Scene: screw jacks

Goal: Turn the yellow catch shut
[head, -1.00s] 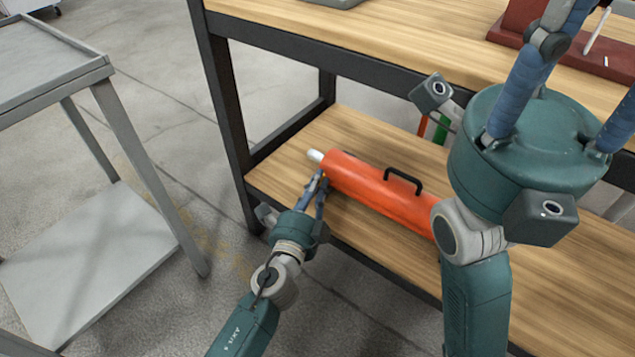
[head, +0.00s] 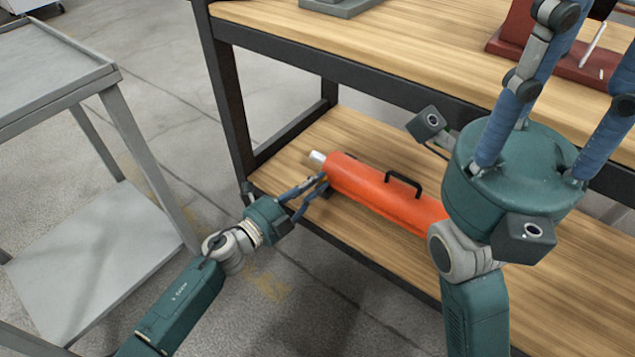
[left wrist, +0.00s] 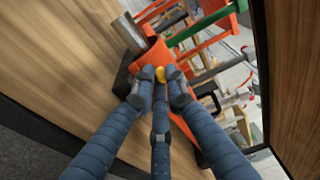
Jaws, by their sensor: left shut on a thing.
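The orange cylinder (head: 385,190) lies on the lower wooden shelf, with a black handle on top and a silver rod (head: 317,157) at its left end. The yellow catch (left wrist: 160,74) is at that end, in the left wrist view; in the head view I cannot make it out. My left gripper (head: 322,179) reaches in from the left, and its blue fingers are shut on the catch; they show on both sides of it in the left wrist view (left wrist: 161,80). My right gripper (head: 560,90) is raised, with its blue fingers spread upward and empty as far as I see; some fingertips are cut off.
The workbench's upper top (head: 400,50) overhangs the shelf (head: 300,145), with a dark post at the left. A red block (head: 560,65) stands on top. A grey cart (head: 50,85) stands at the left, with open floor between.

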